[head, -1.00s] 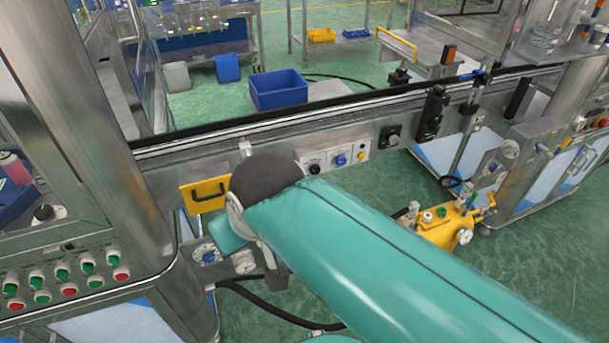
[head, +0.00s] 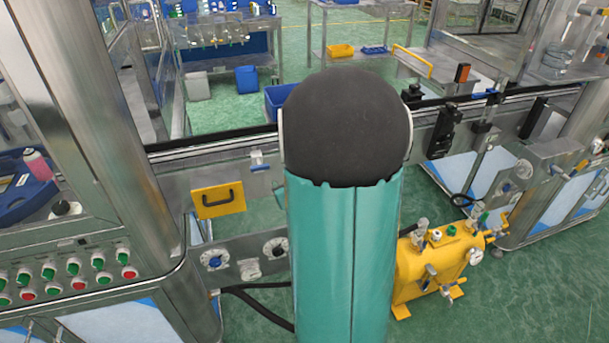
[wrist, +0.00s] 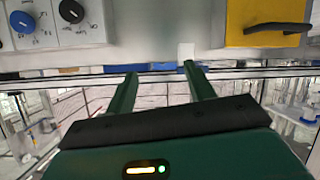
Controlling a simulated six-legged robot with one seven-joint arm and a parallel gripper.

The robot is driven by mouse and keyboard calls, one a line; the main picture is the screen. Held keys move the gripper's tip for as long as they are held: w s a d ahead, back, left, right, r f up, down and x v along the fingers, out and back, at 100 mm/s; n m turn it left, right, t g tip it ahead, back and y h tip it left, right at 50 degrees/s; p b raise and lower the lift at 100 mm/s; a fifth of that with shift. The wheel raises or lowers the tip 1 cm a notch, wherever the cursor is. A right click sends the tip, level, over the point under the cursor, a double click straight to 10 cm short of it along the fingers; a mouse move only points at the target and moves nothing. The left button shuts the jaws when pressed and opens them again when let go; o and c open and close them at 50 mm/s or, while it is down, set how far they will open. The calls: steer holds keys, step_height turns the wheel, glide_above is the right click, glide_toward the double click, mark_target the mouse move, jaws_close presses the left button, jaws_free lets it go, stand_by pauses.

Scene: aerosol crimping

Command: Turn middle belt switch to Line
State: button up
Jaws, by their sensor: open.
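In the wrist view, which looks upside down against the head view, a pale control panel at the top left carries a blue rotary knob (wrist: 22,21) and a black rotary knob (wrist: 70,11). Each has small dial markings that I cannot read, so I cannot tell which is the middle belt switch or where it points. My gripper (wrist: 160,75) is open and empty, its two dark green fingers apart from both knobs. In the head view my raised arm hides this panel and my gripper.
A yellow plate with a black handle (head: 218,199) is left of my arm; it also shows in the wrist view (wrist: 265,15). Below it sit another blue knob (head: 214,260) and a dial (head: 275,248). A yellow tank unit (head: 435,262) stands close to my arm's right.

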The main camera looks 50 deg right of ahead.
steer(key=s+d+f+m+t+h, duration=0.35)
steer(key=s+d+f, duration=0.55)
steer(key=s+f, duration=0.3)
steer(key=r+x, duration=0.1)
steer(key=x, duration=1.1)
steer(key=shift+w+n, duration=0.2)
steer(key=shift+n, duration=0.15)
steer(key=shift+y, duration=0.25)
steer(key=c, duration=1)
